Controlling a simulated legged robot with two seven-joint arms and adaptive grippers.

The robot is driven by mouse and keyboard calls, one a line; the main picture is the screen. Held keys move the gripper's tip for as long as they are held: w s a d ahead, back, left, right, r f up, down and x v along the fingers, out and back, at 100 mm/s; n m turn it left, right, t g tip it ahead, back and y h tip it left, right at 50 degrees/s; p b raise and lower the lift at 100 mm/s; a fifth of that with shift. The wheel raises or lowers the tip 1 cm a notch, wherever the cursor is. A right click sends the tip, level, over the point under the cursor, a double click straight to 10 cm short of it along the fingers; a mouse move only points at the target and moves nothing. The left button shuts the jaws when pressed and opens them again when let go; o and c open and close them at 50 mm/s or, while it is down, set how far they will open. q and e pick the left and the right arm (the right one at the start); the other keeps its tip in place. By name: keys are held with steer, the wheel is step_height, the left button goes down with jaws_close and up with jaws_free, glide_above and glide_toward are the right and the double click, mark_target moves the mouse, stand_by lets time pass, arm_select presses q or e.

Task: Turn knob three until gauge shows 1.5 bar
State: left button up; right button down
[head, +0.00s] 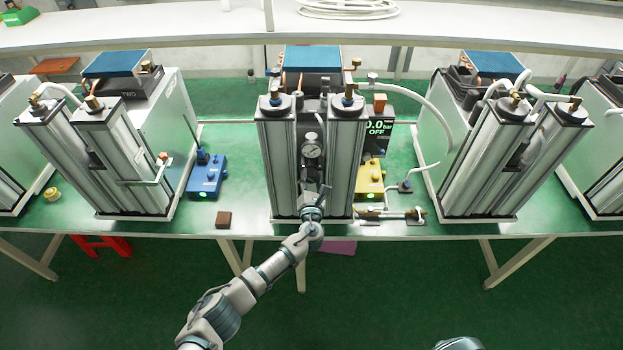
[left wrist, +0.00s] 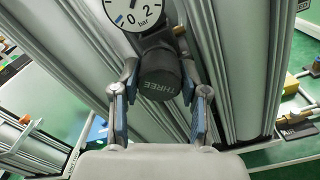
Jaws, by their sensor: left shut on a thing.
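Knob three is a dark round knob (left wrist: 160,84) marked THREE, in the middle of the left wrist view below the gauge. My left gripper (left wrist: 161,108) is shut on it, with one blue-padded finger on each side. My right gripper is out of view.
A display (head: 379,128) right of the middle columns reads 0.0 bar OFF. A yellow box (head: 369,181) and a brass-ended rod (head: 390,213) are to the right. More column units flank both sides.

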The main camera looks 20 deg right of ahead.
arm_select(q)
steer(key=shift+f+m, duration=0.45)
steer(key=shift+m, duration=0.05)
steer(key=o, duration=1)
steer(key=shift+o, duration=0.7)
steer(key=shift+w+d+r, duration=0.1)
steer(key=shift+d+r, duration=0.05)
steer(key=shift+s+r, duration=0.1)
steer(key=shift+s, duration=0.15)
steer(key=v, duration=1.1)
steer(key=shift+s, duration=0.2)
